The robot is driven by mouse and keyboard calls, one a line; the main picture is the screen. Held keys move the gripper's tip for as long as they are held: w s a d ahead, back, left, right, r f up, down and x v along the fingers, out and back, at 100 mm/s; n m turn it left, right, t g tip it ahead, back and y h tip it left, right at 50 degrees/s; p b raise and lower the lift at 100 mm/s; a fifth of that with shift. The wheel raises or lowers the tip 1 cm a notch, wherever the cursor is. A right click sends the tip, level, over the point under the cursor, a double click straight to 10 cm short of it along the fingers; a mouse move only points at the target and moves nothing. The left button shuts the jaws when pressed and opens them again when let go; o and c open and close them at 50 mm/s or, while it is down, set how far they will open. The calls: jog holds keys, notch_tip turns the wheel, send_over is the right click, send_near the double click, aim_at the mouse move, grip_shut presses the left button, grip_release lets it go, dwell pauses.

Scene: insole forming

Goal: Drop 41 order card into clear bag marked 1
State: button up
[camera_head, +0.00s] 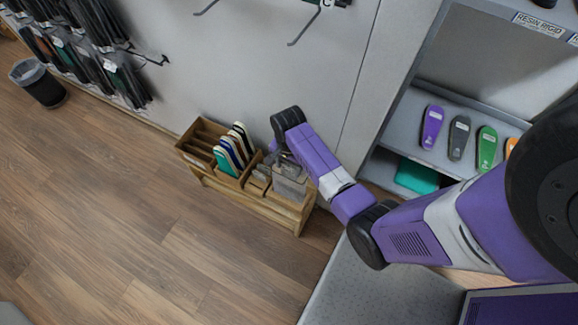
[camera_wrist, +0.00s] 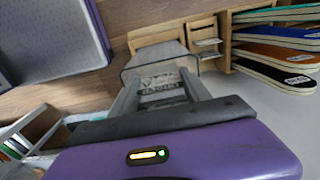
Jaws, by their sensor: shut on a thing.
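My gripper (camera_wrist: 161,80) is shut on a small pale card with dark print, the order card (camera_wrist: 160,84), seen between the fingers in the wrist view; its number is not readable. Just beyond the fingertips is a greyish, see-through clear bag (camera_wrist: 150,61) in the wooden rack, and the card appears over or partly inside its opening; I cannot tell which. In the head view my gripper (camera_head: 284,155) is above the right part of the rack, over grey translucent bags (camera_head: 290,184). No mark 1 is readable, and the card is not distinguishable there.
The wooden rack (camera_head: 250,203) stands against the wall and holds several coloured insoles (camera_head: 231,152) at its middle. A shelf unit (camera_head: 400,115) with more insoles is on the right. A grey-topped surface (camera_head: 345,285) is in front.

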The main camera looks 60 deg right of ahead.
jog(key=shift+s+a+f, duration=0.2)
jog(key=shift+f, duration=0.2)
jog(key=shift+s+a+f, duration=0.15)
jog(key=shift+f, duration=0.2)
jog(key=o, duration=1.4)
jog(key=shift+a+f, duration=0.1)
jog(key=shift+c, duration=0.2)
jog(key=shift+b, duration=0.3)
jog(key=shift+w, duration=0.1)
jog(key=r, duration=0.3)
jog(key=r+p, duration=0.1)
jog(key=r, duration=0.2)
jog(key=d+r, duration=0.1)
jog(key=r, duration=0.2)
jog(key=shift+w+r, duration=0.2)
jog(key=shift+w, duration=0.15)
